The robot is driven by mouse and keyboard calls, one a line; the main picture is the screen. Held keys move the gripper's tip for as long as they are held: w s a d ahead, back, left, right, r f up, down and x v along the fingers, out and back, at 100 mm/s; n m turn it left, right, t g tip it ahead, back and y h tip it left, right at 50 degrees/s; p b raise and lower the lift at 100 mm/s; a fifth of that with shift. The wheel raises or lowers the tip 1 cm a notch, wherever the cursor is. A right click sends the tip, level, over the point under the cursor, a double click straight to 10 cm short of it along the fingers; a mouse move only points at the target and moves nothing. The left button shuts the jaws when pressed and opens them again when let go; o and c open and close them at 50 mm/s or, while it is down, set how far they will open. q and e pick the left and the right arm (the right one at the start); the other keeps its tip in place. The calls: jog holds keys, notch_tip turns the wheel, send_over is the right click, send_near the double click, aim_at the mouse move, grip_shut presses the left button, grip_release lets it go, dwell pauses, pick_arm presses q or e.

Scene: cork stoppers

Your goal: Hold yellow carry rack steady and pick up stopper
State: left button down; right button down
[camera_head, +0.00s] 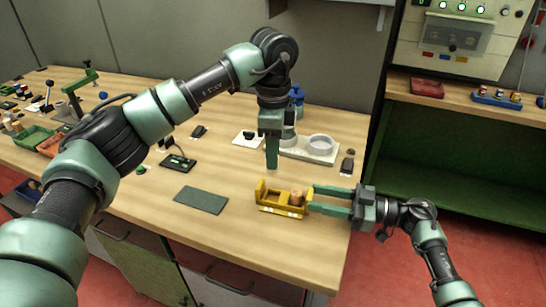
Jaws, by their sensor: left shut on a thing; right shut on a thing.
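The yellow carry rack (268,207) stands on the wooden table near its front right edge. A brown cork-like piece (298,198) sits in its right part. My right gripper (316,199) comes in level from the right and is shut on the rack's right end. My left gripper (272,162) points straight down above and behind the rack, apart from it. It is shut on a small stopper, mostly hidden between the fingers; only a pale bit shows at the tips.
A dark green mat (201,200) lies left of the rack. Behind stand a pale base with a white ring (321,143) and a white plate with a black piece (248,138). A small dark device (347,163) is at the right edge. Table between mat and rack is clear.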

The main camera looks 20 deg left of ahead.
jog(key=c, duration=0.7)
grip_release()
jog(key=shift+d, duration=0.1)
